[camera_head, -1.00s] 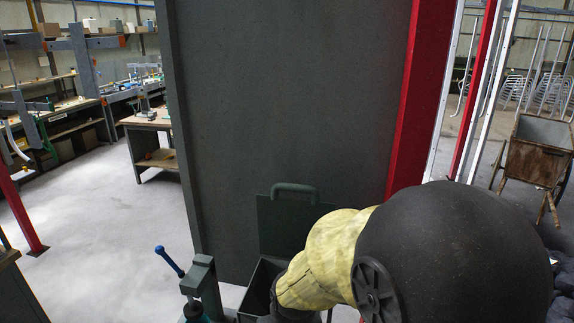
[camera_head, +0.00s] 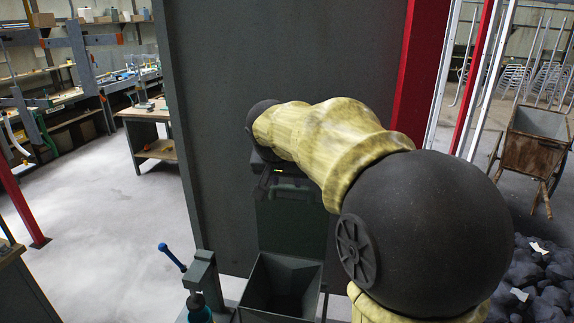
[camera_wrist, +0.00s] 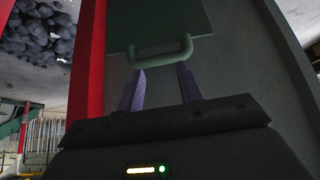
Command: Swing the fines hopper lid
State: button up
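The fines hopper (camera_head: 255,294) is an open dark box at the bottom of the head view. Its green lid (camera_head: 290,232) stands upright behind the opening; it also shows at the top of the wrist view (camera_wrist: 165,18).
A blue-knobbed lever (camera_head: 172,257) on a green-grey fixture stands left of the hopper. A tall grey panel (camera_head: 215,120) with a red post (camera_head: 412,85) rises behind the lid. Dark lumps (camera_head: 535,275) lie at right, below a rusty cart (camera_head: 535,150). Floor at left is clear.

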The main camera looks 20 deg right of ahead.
jog(key=shift+w+d+r, duration=0.15)
jog(key=shift+w+r, duration=0.1)
jog(key=shift+r, duration=0.4)
jog(key=shift+s, duration=0.1)
